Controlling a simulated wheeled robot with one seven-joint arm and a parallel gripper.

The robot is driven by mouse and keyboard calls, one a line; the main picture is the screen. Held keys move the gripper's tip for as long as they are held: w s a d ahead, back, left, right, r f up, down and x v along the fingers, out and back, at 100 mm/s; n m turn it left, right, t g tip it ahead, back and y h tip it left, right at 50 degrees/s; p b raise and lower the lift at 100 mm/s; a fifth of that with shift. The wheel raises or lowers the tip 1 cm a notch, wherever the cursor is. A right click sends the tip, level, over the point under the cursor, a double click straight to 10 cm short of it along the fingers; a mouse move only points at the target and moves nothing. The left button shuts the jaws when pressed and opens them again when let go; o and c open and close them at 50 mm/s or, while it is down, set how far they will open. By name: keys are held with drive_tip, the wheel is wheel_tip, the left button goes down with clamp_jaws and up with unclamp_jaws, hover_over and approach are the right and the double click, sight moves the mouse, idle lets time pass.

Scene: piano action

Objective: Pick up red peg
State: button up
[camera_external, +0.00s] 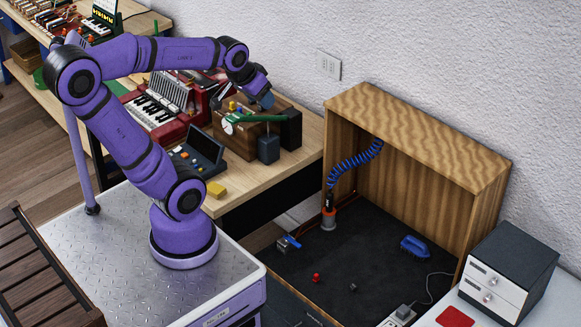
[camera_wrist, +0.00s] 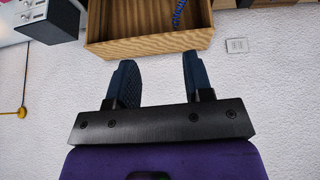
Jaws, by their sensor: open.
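A small red piece (camera_external: 316,277), possibly the red peg, lies on the dark floor of the wooden open-front cabinet (camera_external: 418,130) in the external view. It is too small for me to make out its shape. My gripper (camera_external: 268,101) is far from it, up and to the left, over the wooden table with the accordion. In the wrist view my gripper (camera_wrist: 158,65) is open, with two dark blue fingers apart and nothing between them. That view shows the white wall and the cabinet's edge, but no red peg.
The cabinet floor also holds a blue brush (camera_external: 415,247), a blue-handled tool (camera_external: 288,242) and a coiled blue hose (camera_external: 355,165). A drawer unit (camera_external: 508,270) stands at right beside a red flat piece (camera_external: 455,317). A yellow block (camera_external: 216,190) lies on the table's near edge.

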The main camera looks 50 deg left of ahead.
drive_tip(key=w+d+f+n+t, duration=0.1)
drive_tip(key=w+d+f, duration=0.2)
drive_tip(key=w+f, duration=0.55)
drive_tip(key=w+d+f+t, duration=0.1)
drive_tip(key=w+d+f, duration=0.3)
drive_tip(key=w, duration=0.8)
drive_tip(key=s+f+x, duration=0.1)
drive_tip(key=s+x, duration=0.1)
drive_tip(key=x, duration=0.9)
drive_tip(key=t+y, duration=0.1)
drive_tip(key=t, duration=0.5)
approach(315, 275)
drive_tip(key=x, duration=0.9)
drive_tip(key=shift+w+d+f, duration=0.1)
drive_tip(key=shift+w+f, duration=0.05)
drive_tip(key=shift+w, duration=0.2)
clamp_jaws()
